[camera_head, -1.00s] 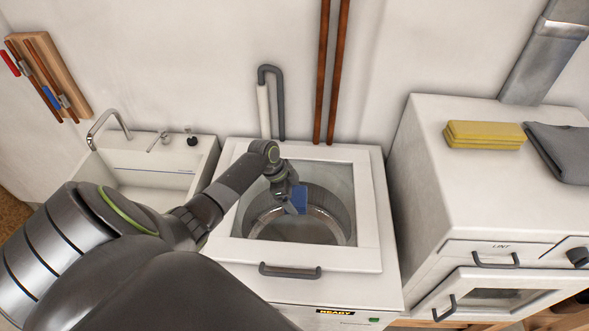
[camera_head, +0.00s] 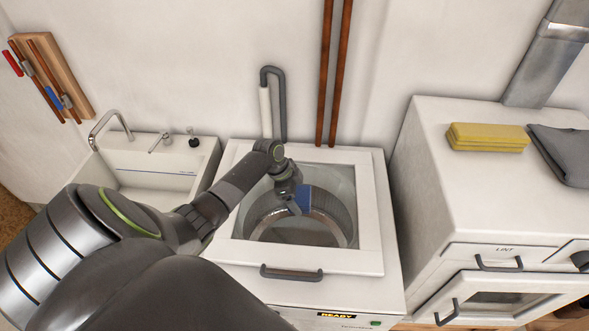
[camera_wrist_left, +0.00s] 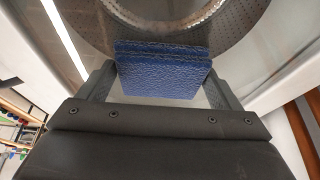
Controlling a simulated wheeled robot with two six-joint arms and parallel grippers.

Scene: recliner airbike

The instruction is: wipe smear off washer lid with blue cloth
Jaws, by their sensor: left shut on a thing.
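The blue cloth (camera_head: 305,197) is a folded pad. My left gripper (camera_head: 296,207) is shut on it, over the glass window of the washer lid (camera_head: 375,235). The lid looks closed, with the drum showing through the glass. In the left wrist view the cloth (camera_wrist_left: 163,75) sits between the two fingers in front of the glass and drum rim. I cannot tell whether the cloth touches the glass. No smear can be made out; my arm and the cloth cover part of the window. My right gripper is not in view.
A lid handle (camera_head: 291,272) sticks out at the front. A sink with a tap (camera_head: 110,125) stands to the left. A white dryer (camera_head: 430,190) on the right carries yellow cloths (camera_head: 487,137) and a grey cloth (camera_head: 565,150). Pipes (camera_head: 335,75) run up the wall behind.

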